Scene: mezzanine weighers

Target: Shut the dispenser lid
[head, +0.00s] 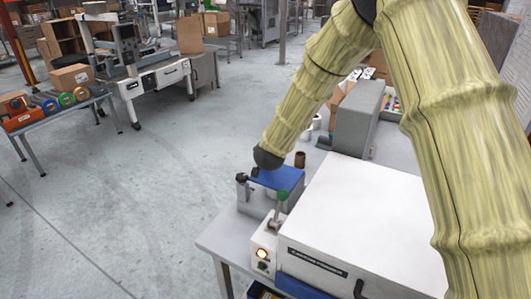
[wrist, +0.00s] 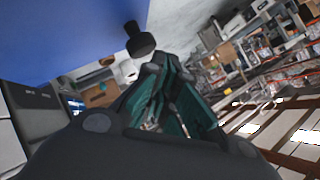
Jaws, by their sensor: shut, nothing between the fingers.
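The dispenser (head: 252,200) is a small grey unit near the table's left edge, with dark knobs. Its blue lid (head: 284,178) looks raised and tilted above the body, with a pale rounded shape partly showing below. In the wrist view the blue lid (wrist: 60,35) fills the upper left, and a dark knob (wrist: 140,40) stands at its edge. My gripper (wrist: 156,72) is shut and empty, its dark teal fingers together close to the lid's edge.
A large white-topped machine (head: 360,215) with a green-knobbed lever (head: 281,198) stands right of and in front of the dispenser. Behind are a brown roll (head: 300,159), white rolls (head: 316,122) and a grey machine (head: 357,118). Open floor (head: 170,170) lies left of the table.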

